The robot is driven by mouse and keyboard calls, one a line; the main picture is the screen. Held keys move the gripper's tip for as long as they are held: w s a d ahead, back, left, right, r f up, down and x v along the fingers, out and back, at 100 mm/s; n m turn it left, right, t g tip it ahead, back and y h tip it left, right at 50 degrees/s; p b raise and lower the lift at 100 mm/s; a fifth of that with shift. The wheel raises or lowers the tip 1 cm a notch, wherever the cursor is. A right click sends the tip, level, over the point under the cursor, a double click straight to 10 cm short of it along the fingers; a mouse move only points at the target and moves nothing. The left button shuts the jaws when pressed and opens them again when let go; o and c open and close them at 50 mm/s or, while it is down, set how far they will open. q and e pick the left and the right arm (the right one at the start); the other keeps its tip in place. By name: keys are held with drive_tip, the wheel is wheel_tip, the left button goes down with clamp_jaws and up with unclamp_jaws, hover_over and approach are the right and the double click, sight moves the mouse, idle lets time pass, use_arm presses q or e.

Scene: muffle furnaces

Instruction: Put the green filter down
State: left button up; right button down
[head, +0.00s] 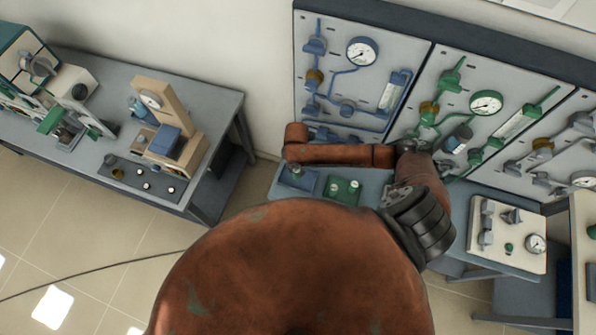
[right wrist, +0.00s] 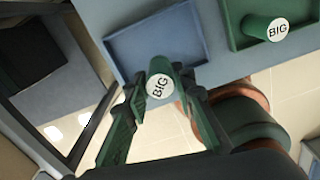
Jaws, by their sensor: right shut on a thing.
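My right gripper (right wrist: 160,80) is shut on a green filter (right wrist: 159,88), a short cylinder with a white end marked "BIG". In the right wrist view the filter overlaps the edge of a blue tray (right wrist: 125,48); I cannot tell if it touches it. The bare part of the tray in that view is empty. In the head view the blue tray (head: 309,184) lies below the end of my right arm, and the gripper is mostly hidden there. My left gripper is not in view.
A green tray (head: 345,198) lies right of the blue one; the right wrist view shows another green "BIG" filter (right wrist: 266,27) in it. Panels with gauges (head: 362,53) rise behind the table. A second table (head: 205,100) with instruments stands left.

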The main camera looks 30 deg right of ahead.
sight(298, 172)
drive_tip(key=shift+w+d+f, duration=0.3)
drive_tip(key=shift+d+f, duration=0.1)
drive_tip(key=shift+f, duration=0.15)
drive_tip(key=shift+w+d+f, duration=0.1)
drive_tip(key=shift+d+f, duration=0.05)
drive_tip(key=shift+f, duration=1.6)
drive_tip(key=shift+f, duration=0.15)
drive_tip(key=c, duration=1.6)
unclamp_jaws()
wheel_tip(298, 172, up, 12)
drive_tip(key=shift+r, duration=0.2)
